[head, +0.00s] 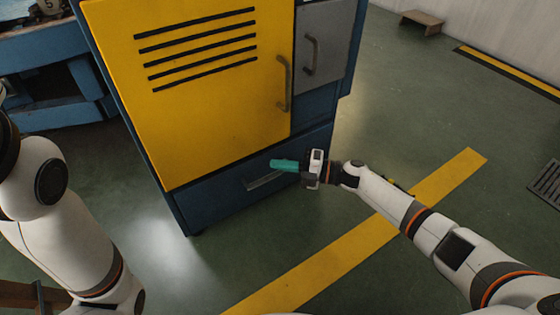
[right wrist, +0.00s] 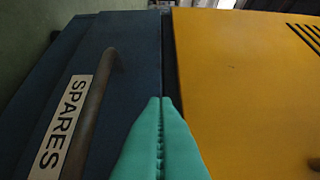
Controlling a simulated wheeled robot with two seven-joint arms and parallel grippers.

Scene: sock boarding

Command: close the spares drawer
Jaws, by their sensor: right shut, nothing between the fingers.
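The spares drawer (head: 215,199) is the blue front low on the cabinet, under the yellow door. It looks flush or nearly flush with the cabinet; I cannot tell whether a small gap remains. In the right wrist view the drawer front (right wrist: 135,62) carries a dark bar handle (right wrist: 94,115) and a white SPARES label (right wrist: 63,127). My right gripper (head: 272,164) has its teal fingers shut and empty, in front of the drawer's upper part near the handle. Its fingertips (right wrist: 160,99) appear over the drawer front beside the seam; contact is unclear. My left gripper is out of view.
The yellow door (head: 205,90) with dark slots and a grey door (head: 325,45) sit above the drawer. A blue bench (head: 62,62) stands at the left and a small wooden stool (head: 421,19) at the back. Green floor around the cabinet's front is clear.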

